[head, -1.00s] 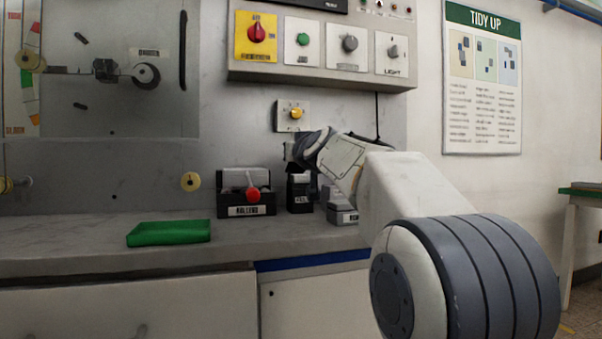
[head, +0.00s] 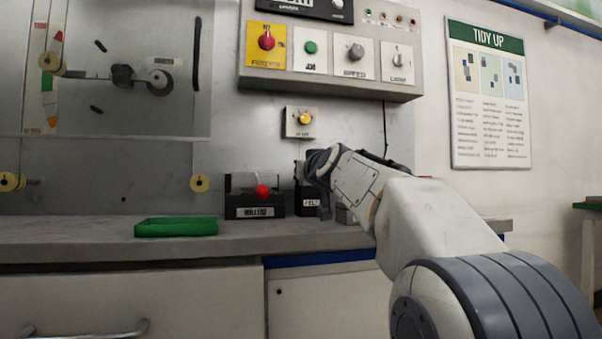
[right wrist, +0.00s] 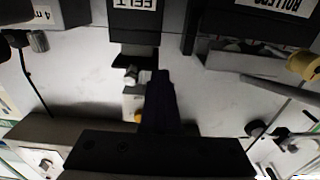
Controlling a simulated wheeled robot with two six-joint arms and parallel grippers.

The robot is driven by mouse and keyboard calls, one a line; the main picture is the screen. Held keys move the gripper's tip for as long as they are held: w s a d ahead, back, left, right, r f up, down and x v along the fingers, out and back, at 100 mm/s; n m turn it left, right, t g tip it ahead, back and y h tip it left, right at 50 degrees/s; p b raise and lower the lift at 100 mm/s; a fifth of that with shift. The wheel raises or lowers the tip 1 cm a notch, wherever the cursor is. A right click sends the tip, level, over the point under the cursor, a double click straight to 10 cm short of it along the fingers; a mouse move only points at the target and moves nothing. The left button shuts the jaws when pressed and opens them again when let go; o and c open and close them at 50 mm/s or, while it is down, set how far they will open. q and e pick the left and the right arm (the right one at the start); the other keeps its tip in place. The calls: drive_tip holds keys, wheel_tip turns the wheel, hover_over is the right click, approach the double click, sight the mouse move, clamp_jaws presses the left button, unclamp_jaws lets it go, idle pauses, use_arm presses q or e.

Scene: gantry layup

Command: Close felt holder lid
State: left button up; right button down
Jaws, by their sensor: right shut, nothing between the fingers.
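The felt holder (head: 305,196) is a small black box labelled FELT on the counter, right of the rollers holder. In the head view my right wrist and gripper cover part of it, and I cannot make out its lid. In the right wrist view the felt holder (right wrist: 135,22) is upside down at the top, label towards the edge. My right gripper (right wrist: 161,78) is shut and empty, its dark fingers just below and right of the holder there. I cannot tell if they touch it. My left gripper is not in view.
The black rollers holder (head: 254,208) with a red knob stands close on the left. A green tray (head: 176,227) lies further left on the counter. A grey holder (head: 345,215) is partly hidden behind my arm. A yellow-knob switch (head: 304,122) and control panel are on the wall above.

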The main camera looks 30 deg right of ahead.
drive_tip(key=shift+d+f, duration=0.15)
drive_tip(key=shift+d, duration=0.15)
